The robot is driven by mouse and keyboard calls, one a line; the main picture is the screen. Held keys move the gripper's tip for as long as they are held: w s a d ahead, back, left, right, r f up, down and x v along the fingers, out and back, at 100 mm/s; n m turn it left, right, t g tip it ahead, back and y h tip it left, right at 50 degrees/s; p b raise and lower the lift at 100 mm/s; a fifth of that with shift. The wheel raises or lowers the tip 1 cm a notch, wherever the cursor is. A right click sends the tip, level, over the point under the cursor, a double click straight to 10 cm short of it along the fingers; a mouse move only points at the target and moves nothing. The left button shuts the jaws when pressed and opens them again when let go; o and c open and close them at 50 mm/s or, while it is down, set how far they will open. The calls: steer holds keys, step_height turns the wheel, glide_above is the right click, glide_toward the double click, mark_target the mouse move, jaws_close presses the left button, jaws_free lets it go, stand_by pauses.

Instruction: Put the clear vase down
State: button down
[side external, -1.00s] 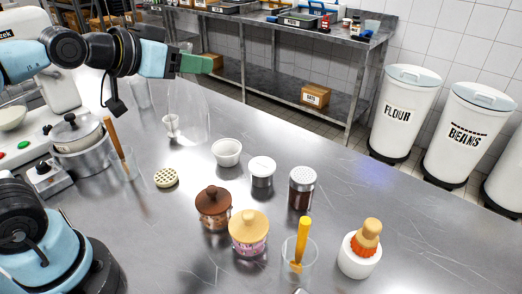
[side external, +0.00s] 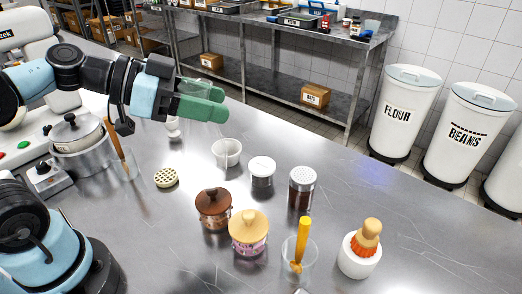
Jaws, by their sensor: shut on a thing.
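My gripper (side external: 216,103) is at the upper left of centre, above the steel table, with its green fingers pointing right. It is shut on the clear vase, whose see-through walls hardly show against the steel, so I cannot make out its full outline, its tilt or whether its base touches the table. The fingers are left of and above the small white cup (side external: 227,153). A small white piece (side external: 173,130) stands just below the wrist, partly hidden by it.
Free steel lies right of the gripper.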

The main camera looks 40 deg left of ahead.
steer(key=s+d+r+m+g+h, duration=0.25)
steer(key=s+d+m+g, duration=0.25)
steer(key=s+m+g, duration=0.3)
steer(key=s+d+r+m+g+h, duration=0.2)
steer(key=s+d+r+m+g, duration=0.2)
steer(key=s+d+m+g, duration=0.35)
step_height(320, 180, down, 18)
steer(key=s+a, duration=0.1)
steer(key=shift+a+r, duration=0.25)
steer(key=shift+a, duration=0.15)
steer(key=shift+f+n+g, duration=0.25)
steer(key=shift+f, duration=0.35)
stand_by(0.3)
steer(key=shift+c, duration=1.8)
jaws_free()
steer(key=shift+w+a, duration=0.1)
